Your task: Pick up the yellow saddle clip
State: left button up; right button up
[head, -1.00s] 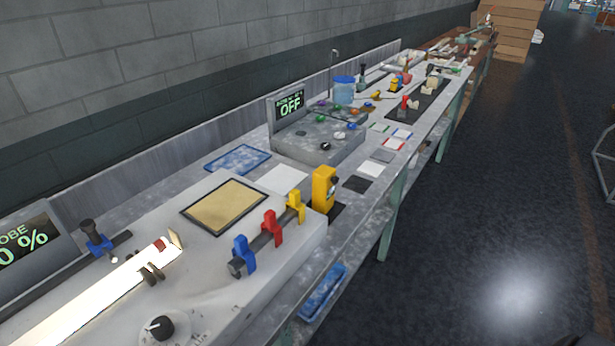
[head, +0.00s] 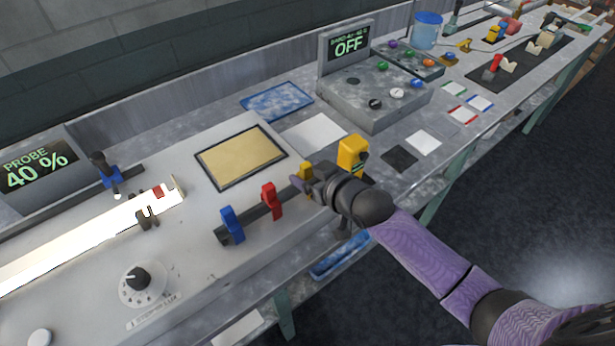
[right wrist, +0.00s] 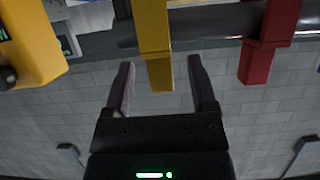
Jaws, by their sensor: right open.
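The yellow saddle clip (head: 305,169) sits at the right end of a dark rail, and my right gripper partly hides it. In the right wrist view the yellow clip (right wrist: 154,45) hangs from the dark bar, its lower end between my fingers. My right gripper (head: 302,183) is open at the clip, with a finger on either side. In the right wrist view, gaps show between the clip and both fingers of the gripper (right wrist: 161,68). My left gripper is out of view.
A red clip (head: 271,202) and a blue clip (head: 232,225) sit on the same rail to the left. A yellow device (head: 353,152) stands close behind my right gripper. A tan pad (head: 240,157) lies on the bench unit. A control box (head: 375,101) reads OFF.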

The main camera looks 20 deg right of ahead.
jog(key=shift+x, duration=0.8)
jog(key=shift+s, duration=0.1)
jog(key=shift+c, duration=0.3)
grip_shut()
